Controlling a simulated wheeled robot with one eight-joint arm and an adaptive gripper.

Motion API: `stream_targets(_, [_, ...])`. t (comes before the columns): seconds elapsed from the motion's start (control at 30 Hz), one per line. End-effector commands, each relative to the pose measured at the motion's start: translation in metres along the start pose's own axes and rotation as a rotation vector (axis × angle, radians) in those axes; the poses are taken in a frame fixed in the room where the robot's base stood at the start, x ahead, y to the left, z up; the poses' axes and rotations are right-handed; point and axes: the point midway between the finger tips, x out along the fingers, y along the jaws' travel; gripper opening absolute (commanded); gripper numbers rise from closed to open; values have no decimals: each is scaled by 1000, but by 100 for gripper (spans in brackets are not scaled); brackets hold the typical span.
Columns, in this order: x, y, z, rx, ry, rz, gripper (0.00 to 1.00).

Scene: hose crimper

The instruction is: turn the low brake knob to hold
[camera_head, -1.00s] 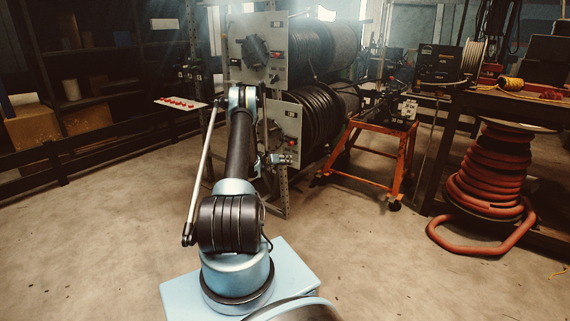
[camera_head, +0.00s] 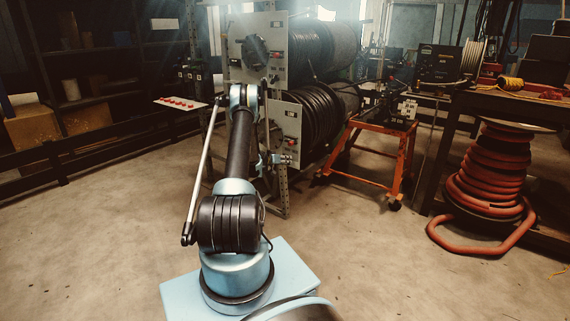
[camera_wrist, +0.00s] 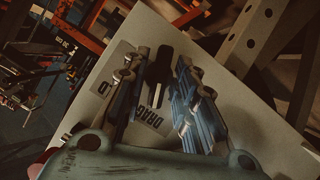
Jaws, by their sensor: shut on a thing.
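In the wrist view, the low brake knob (camera_wrist: 161,66) is dark with a white line and stands on a pale panel (camera_wrist: 215,75) between my fingers. My gripper (camera_wrist: 163,72) is shut on the knob, one finger on each side. A label reading DRAG (camera_wrist: 152,112) shows between the fingers; another, ending in LD, is partly covered by the left finger. In the head view, my gripper (camera_head: 274,160) is at the lower edge of the low reel panel (camera_head: 291,122); the knob cannot be made out there.
The upper reel panel (camera_head: 275,26) is above, with a black hub (camera_head: 255,52). A perforated metal post (camera_head: 283,195) stands beside my gripper. An orange stand (camera_head: 372,150) is to the right. The floor in front is clear.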

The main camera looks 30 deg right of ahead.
Motion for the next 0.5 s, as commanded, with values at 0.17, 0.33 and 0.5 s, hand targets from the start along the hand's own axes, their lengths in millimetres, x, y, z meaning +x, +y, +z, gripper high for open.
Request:
stream_targets(0.17, [-1, 0, 0, 137, 1, -60, 2])
stream_targets(0.33, [-1, 1, 0, 286, 1, -121, 2])
stream_targets(0.5, [-1, 2, 1, 435, 1, -184, 2])
